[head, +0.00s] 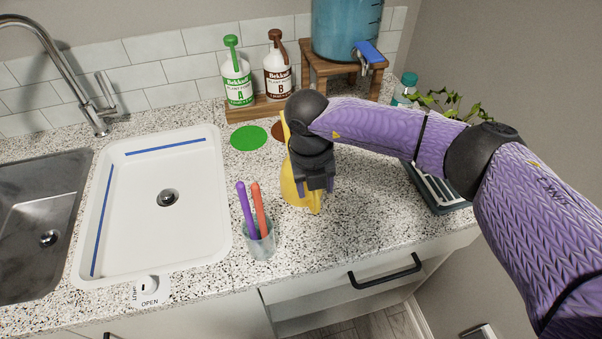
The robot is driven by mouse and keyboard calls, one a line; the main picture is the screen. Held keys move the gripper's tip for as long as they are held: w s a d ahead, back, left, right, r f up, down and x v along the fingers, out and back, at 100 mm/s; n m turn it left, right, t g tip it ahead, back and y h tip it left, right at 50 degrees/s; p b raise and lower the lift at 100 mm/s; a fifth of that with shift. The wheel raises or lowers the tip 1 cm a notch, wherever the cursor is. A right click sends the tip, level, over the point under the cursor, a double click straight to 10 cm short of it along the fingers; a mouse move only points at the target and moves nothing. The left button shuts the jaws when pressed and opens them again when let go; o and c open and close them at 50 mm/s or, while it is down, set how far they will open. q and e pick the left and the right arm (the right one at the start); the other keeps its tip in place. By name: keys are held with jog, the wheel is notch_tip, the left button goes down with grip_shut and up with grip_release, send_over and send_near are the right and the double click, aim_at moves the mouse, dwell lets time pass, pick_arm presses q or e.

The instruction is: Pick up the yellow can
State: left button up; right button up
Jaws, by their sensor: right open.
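The yellow can (288,188) stands on the speckled counter, right of the white basin. Most of it is hidden behind my right gripper, with yellow showing at its left side and below. My right gripper (316,188) points down in front of the can, its jaws open. I cannot tell whether the fingers touch the can or are around it. My left gripper is out of view.
A glass (259,244) with a purple and an orange stick stands close in front of the can. The white basin (222,215) lies left. Bottles A (238,88) and B (278,82) stand behind on a board. A plant (440,103) and dark tray (424,187) are right.

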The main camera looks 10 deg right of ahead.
jog(key=shift+f, duration=0.7)
grip_shut()
jog(key=shift+r, duration=0.1)
dwell(0.7)
